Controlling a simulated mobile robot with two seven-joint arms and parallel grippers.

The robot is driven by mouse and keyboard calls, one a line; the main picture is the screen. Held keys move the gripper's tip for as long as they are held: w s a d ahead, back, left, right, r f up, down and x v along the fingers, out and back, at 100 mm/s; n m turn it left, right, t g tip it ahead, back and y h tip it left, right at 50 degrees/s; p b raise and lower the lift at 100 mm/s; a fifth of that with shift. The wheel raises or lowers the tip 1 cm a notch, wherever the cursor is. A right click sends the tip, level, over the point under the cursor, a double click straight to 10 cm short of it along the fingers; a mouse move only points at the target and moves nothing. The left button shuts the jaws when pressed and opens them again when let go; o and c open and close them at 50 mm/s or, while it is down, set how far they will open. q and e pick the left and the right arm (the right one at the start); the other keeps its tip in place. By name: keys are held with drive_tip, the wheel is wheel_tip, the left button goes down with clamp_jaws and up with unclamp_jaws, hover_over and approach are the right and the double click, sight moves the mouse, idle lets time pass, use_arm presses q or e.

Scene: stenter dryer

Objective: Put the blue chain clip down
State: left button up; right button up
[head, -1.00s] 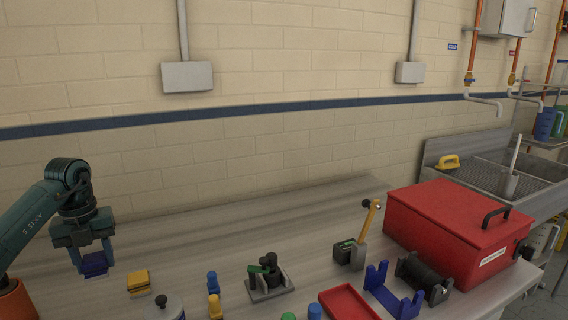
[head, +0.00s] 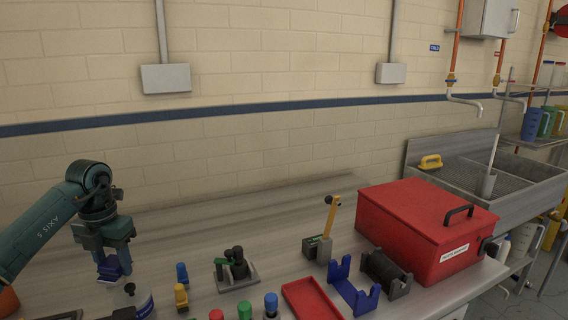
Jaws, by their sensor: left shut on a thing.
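The blue chain clip (head: 109,268) is a small dark blue block at the left of the head view. My left gripper (head: 110,262) is shut on it and points down over the left part of the grey bench (head: 210,232). Part of the clip is hidden by the fingers. I cannot tell whether its underside touches the bench. My right gripper is not in view.
A lidded jar (head: 140,303) stands just right of the clip. Yellow (head: 181,297) and blue (head: 182,272) small pieces and a black fixture (head: 236,270) follow. A red tray (head: 313,301), blue cradle (head: 350,288) and red box (head: 425,228) stand farther right. The back of the bench is clear.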

use_arm(q)
drive_tip(key=d+m, duration=0.2)
drive_tip(key=m, duration=0.1)
drive_tip(key=s+d+m, duration=0.1)
drive_tip(key=d+m, duration=0.1)
drive_tip(key=m, duration=0.1)
drive_tip(key=d+m, duration=0.2)
drive_tip(key=m, duration=0.1)
drive_tip(key=shift+s+d+r+p, duration=0.1)
drive_tip(key=shift+s+p, duration=0.1)
drive_tip(key=shift+p, duration=0.15)
drive_tip(key=s+d+f+m+p, duration=0.1)
drive_tip(key=s+d+m, duration=0.5)
drive_tip(key=m, duration=0.7)
drive_tip(key=s+d+f+m, duration=0.1)
drive_tip(key=s+d+m, duration=0.5)
drive_tip(key=m, duration=0.7)
drive_tip(key=d, duration=0.2)
drive_tip(key=shift+d+m+p, duration=0.35)
drive_tip(key=shift+m+p, duration=0.05)
drive_tip(key=shift+w+f, duration=0.1)
